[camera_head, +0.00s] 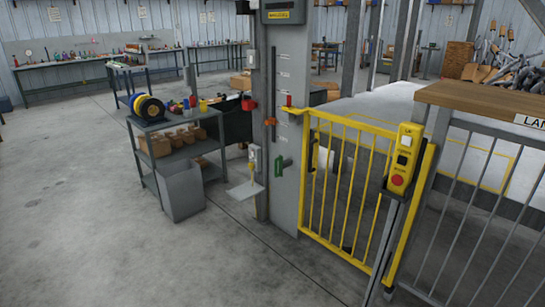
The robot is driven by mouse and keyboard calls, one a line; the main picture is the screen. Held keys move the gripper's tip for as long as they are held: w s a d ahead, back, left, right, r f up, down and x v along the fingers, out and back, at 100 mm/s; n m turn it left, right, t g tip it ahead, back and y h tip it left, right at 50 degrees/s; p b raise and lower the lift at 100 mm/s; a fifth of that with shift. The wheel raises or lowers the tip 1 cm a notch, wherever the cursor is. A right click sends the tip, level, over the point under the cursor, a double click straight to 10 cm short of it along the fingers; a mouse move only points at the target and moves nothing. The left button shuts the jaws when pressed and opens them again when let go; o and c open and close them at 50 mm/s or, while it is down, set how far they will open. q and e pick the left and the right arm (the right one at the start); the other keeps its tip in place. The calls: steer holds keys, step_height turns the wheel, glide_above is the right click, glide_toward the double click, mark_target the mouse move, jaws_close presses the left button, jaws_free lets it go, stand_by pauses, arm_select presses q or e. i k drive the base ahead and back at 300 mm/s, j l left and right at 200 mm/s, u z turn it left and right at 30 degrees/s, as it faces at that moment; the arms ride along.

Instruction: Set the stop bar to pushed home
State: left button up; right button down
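No part labelled as the stop bar is readable, so I cannot tell which piece it is or how far in it sits. A grey upright panel (290,75) stands at the centre with small markings. On or beside it are a red block (249,104), an orange piece (270,121), a red-topped piece (290,107) and a green handle (282,166). A yellow barred gate (347,185) stands upright right of the panel, with a dark handle (313,154). Neither of my grippers is in view.
A yellow control box (405,160) with a red button is on the post right of the gate. Grey railing (470,200) under a wooden top (490,103) fills the right. A cart (165,120) and a grey bin (181,190) stand left. The floor (90,220) at front left is clear.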

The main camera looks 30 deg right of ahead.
mark_target(283, 165)
steer(key=i+l+z, duration=0.4)
steer(key=i, duration=1.2)
steer(key=i+j+z, duration=0.15)
steer(key=i+z, duration=0.25)
steer(key=i, duration=1.2)
